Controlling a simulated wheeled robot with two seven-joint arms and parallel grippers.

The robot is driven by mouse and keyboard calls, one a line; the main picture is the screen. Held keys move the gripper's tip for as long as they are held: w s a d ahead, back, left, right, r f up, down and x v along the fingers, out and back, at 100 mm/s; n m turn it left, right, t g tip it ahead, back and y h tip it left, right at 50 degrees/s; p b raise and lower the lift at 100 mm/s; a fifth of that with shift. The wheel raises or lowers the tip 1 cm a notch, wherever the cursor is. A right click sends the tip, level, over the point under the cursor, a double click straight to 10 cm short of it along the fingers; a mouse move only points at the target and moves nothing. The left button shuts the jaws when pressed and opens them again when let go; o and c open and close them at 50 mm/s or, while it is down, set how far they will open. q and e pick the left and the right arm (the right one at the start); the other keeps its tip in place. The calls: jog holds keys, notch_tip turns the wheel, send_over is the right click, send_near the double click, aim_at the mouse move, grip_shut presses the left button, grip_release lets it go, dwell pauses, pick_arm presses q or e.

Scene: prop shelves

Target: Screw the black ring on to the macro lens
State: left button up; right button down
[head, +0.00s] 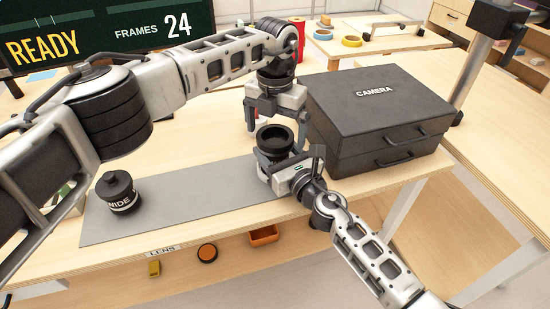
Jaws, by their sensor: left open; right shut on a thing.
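My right gripper (284,167) is shut on a black lens-like cylinder (274,145) and holds it upright near the right end of the grey mat. The cylinder has a wide, dark open top. Its label is hidden, so I cannot read whether it is the macro lens. I cannot tell whether its top rim is the separate black ring. My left gripper (276,122) points down just above the cylinder, with its fingers apart on either side. A capped black lens marked "WIDE" (119,192) stands on the left part of the mat.
A black camera case (376,120) stands close right of both grippers. The grey mat (195,205) is clear between the wide lens and the held cylinder. Below the "LENS" label lie a round dark-rimmed orange disc (207,252), a yellow item (154,268) and an orange tray (264,235).

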aim_at(283, 159)
pick_arm(q)
notch_tip(283, 159, up, 11)
jog(key=shift+f, duration=0.15)
pick_arm(e)
jog(key=shift+c, duration=1.5)
grip_release()
jog(key=p+v, duration=0.1)
jog(key=v, duration=0.4)
jog(key=shift+s+d, duration=0.1)
jog(key=shift+s, duration=0.1)
pick_arm(q)
jog(key=shift+f+b, duration=0.35)
jog(key=shift+b, duration=0.45)
pick_arm(e)
jog(key=v, duration=1)
jog(key=shift+s+d, duration=0.15)
jog(key=shift+s, duration=0.05)
